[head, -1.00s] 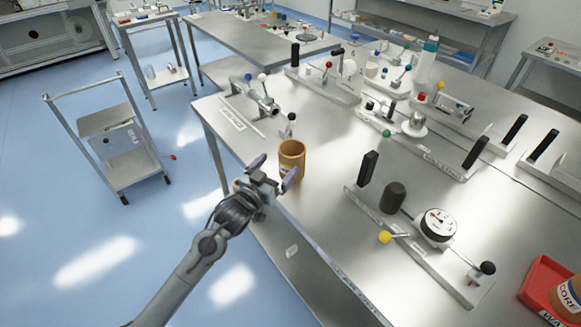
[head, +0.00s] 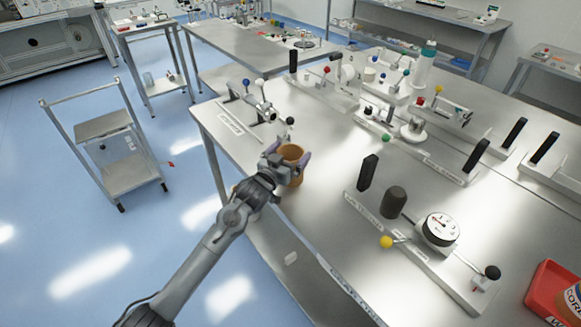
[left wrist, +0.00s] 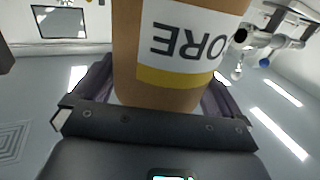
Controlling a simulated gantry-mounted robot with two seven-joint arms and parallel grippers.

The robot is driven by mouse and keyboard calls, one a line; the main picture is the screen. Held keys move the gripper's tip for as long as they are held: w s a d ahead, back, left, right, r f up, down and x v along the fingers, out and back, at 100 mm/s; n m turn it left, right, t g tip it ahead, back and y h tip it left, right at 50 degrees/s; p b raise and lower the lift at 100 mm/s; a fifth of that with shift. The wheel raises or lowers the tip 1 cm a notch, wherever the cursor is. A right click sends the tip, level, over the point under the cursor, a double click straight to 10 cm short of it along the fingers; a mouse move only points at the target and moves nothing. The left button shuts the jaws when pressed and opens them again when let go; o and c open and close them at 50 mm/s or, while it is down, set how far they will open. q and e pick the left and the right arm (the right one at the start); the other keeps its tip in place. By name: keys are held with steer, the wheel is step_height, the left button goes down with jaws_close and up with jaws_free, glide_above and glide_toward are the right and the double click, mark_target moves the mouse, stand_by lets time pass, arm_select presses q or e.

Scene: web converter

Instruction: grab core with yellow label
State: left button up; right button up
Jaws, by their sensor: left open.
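A brown cardboard core (head: 291,153) stands upright near the left edge of the steel table. In the left wrist view the core (left wrist: 125,60) fills the middle and bears a white label with "CORE" lettering and a yellow band (left wrist: 180,77). My left gripper (head: 286,163) is at the core, open, with its purple fingers on either side of it. In the left wrist view the fingers show partly behind the core, and their tips are hidden. Whether they touch it I cannot tell. My right gripper is not in view.
A fixture with a black post, dark cylinder and dial gauge (head: 440,229) stands right of the core. Another fixture (head: 262,109) stands behind it. Bare table lies right of the core.

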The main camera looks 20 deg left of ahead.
arm_select(q)
steer(key=shift+c, duration=0.2)
steer(key=c, duration=0.9)
steer(key=shift+c, duration=0.5)
steer(key=shift+r, duration=0.1)
